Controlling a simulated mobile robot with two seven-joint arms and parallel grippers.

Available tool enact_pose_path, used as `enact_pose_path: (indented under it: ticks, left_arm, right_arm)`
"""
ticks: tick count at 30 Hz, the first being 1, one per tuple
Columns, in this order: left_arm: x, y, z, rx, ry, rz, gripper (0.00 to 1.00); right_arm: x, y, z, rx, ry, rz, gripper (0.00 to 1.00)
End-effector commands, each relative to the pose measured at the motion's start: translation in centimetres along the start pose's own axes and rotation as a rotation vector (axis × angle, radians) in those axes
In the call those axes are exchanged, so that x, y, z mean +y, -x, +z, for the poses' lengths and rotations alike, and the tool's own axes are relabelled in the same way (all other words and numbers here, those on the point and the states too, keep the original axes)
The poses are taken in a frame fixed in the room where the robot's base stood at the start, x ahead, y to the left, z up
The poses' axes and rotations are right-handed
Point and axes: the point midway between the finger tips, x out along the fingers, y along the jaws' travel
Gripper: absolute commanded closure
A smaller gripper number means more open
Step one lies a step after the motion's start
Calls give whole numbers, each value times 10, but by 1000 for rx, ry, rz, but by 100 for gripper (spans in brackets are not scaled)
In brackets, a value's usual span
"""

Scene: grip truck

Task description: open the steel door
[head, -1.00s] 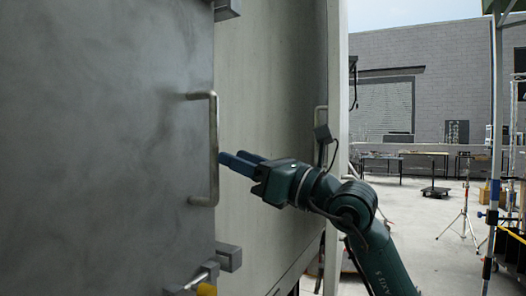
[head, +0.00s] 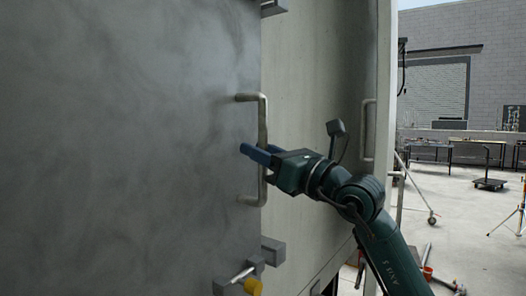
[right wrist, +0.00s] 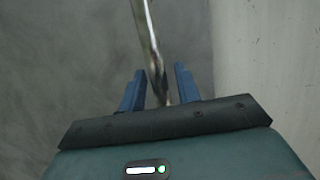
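The steel door (head: 130,150) is a grey sheet filling the left of the head view, and it looks closed. Its upright bar handle (head: 262,115) is near the door's right edge. The handle also shows in the right wrist view (right wrist: 150,45). My right gripper (head: 256,154) is at the middle of the handle. In the right wrist view its two blue fingers (right wrist: 157,88) are apart, with the bar running between them and a gap on either side. My left gripper is not in view.
A latch with a yellow knob (head: 252,287) sits at the door's lower edge. A pale wall panel (head: 320,110) with a second handle (head: 368,130) is to the right. Beyond it are open floor, tables (head: 470,143) and a low dolly (head: 490,184).

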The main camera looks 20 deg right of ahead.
Motion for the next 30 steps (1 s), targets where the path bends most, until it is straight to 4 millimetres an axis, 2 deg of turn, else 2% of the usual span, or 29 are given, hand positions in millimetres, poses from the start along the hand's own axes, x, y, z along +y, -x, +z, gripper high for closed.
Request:
enact_pose_path:
  ticks: [1, 12, 18, 30]
  left_arm:
    - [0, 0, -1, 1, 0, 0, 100]
    - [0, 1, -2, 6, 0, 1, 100]
    - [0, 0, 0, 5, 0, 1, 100]
    - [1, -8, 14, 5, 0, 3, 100]
  right_arm:
    - [0, 0, 0, 0, 0, 0, 71]
    - [0, 0, 0, 0, 0, 0, 100]
    - [0, 4, 1, -2, 1, 0, 100]
    - [5, 42, 11, -1, 3, 0, 100]
